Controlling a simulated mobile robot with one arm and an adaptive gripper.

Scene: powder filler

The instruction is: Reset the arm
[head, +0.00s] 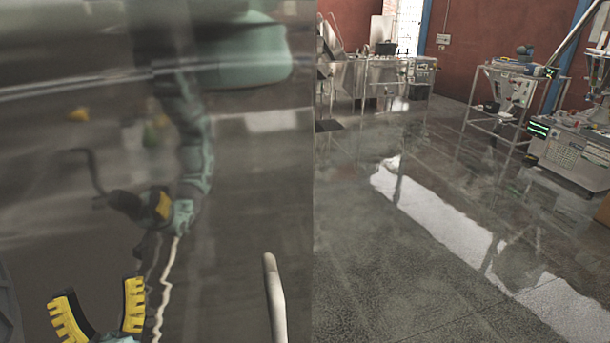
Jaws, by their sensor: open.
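My gripper (101,314) is at the bottom left of the head view, with its two yellow-and-black fingers spread apart and pointing up. Nothing shows between the fingers. Only the finger end is in view; most of my arm is out of the frame or hidden. A large shiny metal panel (255,190) fills the left half, behind my gripper. It carries a blurred reflection of a teal-jointed arm. I cannot tell whether my gripper touches the panel.
A pale upright handle (274,300) stands at the panel's lower right, right of my gripper. The floor (400,260) to the right is wide and clear. Farther back are a metal bench (378,75), a wheeled frame table (508,95) and a grey machine (572,150).

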